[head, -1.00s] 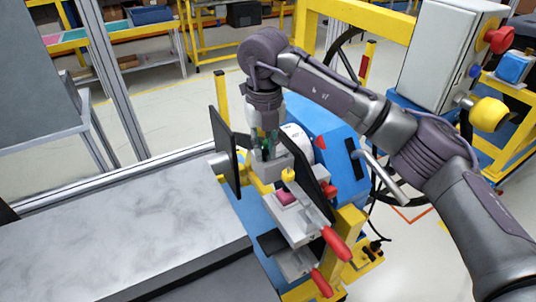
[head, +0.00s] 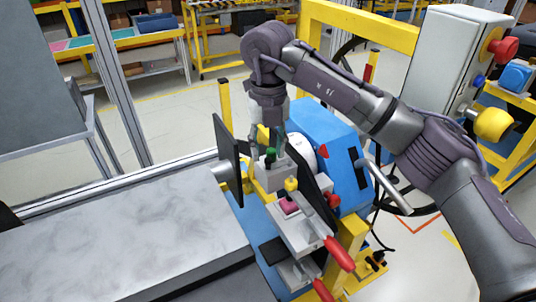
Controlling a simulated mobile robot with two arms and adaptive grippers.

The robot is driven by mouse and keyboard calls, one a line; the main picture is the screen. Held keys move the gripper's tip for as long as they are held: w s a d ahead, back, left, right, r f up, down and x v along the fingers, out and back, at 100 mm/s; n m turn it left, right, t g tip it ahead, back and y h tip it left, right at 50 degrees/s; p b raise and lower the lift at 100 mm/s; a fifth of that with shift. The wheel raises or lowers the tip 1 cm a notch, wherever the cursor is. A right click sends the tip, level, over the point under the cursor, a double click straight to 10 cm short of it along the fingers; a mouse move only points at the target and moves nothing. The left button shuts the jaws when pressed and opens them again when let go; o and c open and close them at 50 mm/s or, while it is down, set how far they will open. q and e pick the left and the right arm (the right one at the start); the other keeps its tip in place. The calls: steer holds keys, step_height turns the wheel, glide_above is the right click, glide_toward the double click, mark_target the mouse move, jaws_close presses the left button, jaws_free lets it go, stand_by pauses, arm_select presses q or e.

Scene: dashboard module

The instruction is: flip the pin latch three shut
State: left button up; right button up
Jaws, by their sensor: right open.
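The dashboard module fixture stands at the centre right, with a blue housing (head: 326,142) and a grey block (head: 274,176). A green-topped pin (head: 270,154) stands on the block, and a yellow knob (head: 291,185) sits in front of it. Two clamp levers with red grips are at the front: an upper one (head: 339,253) and a lower one (head: 322,290). I cannot tell which part is pin latch three. My right gripper (head: 271,144) points down, open, at the green-topped pin; whether it touches is unclear. My left gripper is not in view.
A dark upright panel (head: 228,161) stands close left of my right gripper. A grey worktop (head: 120,231) lies at the left, mostly clear. A control box (head: 449,58) with a red button (head: 504,48) and yellow frame bars are at the right.

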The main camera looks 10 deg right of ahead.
mark_target(268, 159)
step_height(268, 159, up, 10)
steer(key=shift+f, duration=0.25)
stand_by(0.3)
